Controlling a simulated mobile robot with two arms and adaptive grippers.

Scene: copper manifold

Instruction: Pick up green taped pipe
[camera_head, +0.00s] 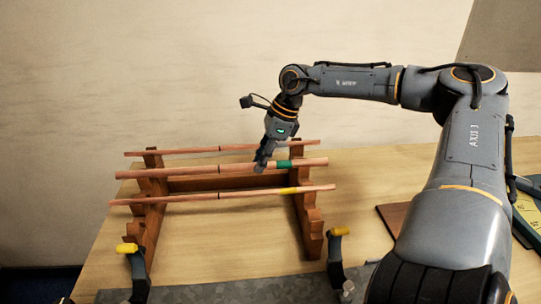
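The green taped pipe (222,169) is a copper pipe with a green band (285,165) near its right end. It lies across the middle of the wooden rack (151,235). My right gripper (261,163) points down at this pipe, just left of the green band. Its fingers overlap the pipe in the picture and look narrow and close together. I cannot tell whether they grip it. My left gripper is out of view.
A pipe with a yellow band (222,195) lies in front on the rack, and another pipe (190,152) lies behind. Two yellow-tipped dark holders (137,270) (337,262) stand at the front on a grey surface (215,295). A brown board (393,216) lies at right.

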